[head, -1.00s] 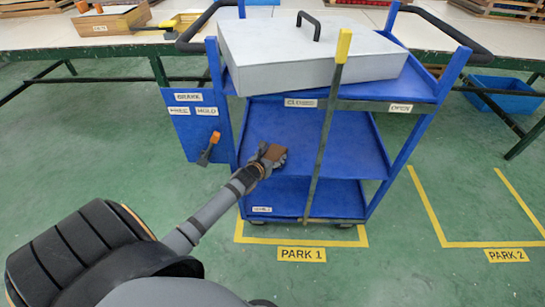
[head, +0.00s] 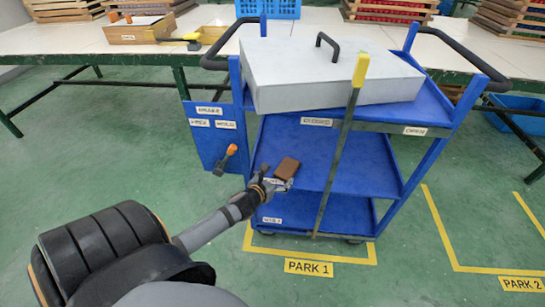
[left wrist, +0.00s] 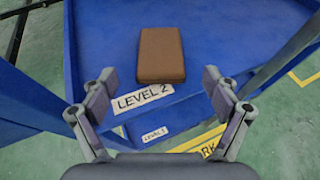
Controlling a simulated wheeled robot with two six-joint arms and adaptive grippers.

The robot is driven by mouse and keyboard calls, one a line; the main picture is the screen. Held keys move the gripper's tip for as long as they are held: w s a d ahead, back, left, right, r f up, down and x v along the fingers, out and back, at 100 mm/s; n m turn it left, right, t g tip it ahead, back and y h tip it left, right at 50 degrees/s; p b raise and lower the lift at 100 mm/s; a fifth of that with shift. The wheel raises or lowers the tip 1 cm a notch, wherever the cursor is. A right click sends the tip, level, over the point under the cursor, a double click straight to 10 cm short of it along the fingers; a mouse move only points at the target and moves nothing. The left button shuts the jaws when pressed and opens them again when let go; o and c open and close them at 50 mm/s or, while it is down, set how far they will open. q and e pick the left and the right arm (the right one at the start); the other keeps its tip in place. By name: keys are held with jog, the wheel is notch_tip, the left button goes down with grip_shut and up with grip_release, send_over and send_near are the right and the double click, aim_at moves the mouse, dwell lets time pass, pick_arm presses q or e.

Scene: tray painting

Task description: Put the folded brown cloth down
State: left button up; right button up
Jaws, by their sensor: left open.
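The folded brown cloth (head: 286,168) lies flat on the blue middle shelf (head: 340,165) of the cart, near its front left edge. It also shows in the left wrist view (left wrist: 161,54), just behind the LEVEL 2 label (left wrist: 143,98). My left gripper (head: 270,178) is open at the front edge of that shelf. In the left wrist view its two fingers (left wrist: 160,100) stand wide apart, with the cloth beyond them and touching neither. My right gripper is not in view.
A grey lidded box (head: 330,80) sits on the cart's top shelf. An upright bar with a yellow tip (head: 340,150) crosses the cart's front, right of the cloth. A blue panel with an orange-tipped lever (head: 228,155) is at left. Green floor lies in front.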

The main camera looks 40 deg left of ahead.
pick_arm(q)
jog(key=s+f+n+g+y, duration=0.2)
jog(key=s+f+n+g, duration=0.3)
jog(key=s+f+n, duration=0.8)
jog(key=s+d+f+n+g+h, duration=0.2)
jog(key=s+d+n, duration=0.3)
jog(key=n, duration=0.5)
jog(key=s+d+f+n+g+h, duration=0.1)
jog(key=s+d+f+n+g, duration=0.2)
jog(key=n, duration=0.8)
jog(key=s+d+g, duration=0.1)
jog(key=s+d, duration=0.1)
jog(key=d, duration=0.1)
jog(key=shift+s+d+f+g+h+p, duration=0.25)
jog(key=shift+s+f+g+h+p, duration=0.1)
jog(key=shift+f+g+h, duration=0.05)
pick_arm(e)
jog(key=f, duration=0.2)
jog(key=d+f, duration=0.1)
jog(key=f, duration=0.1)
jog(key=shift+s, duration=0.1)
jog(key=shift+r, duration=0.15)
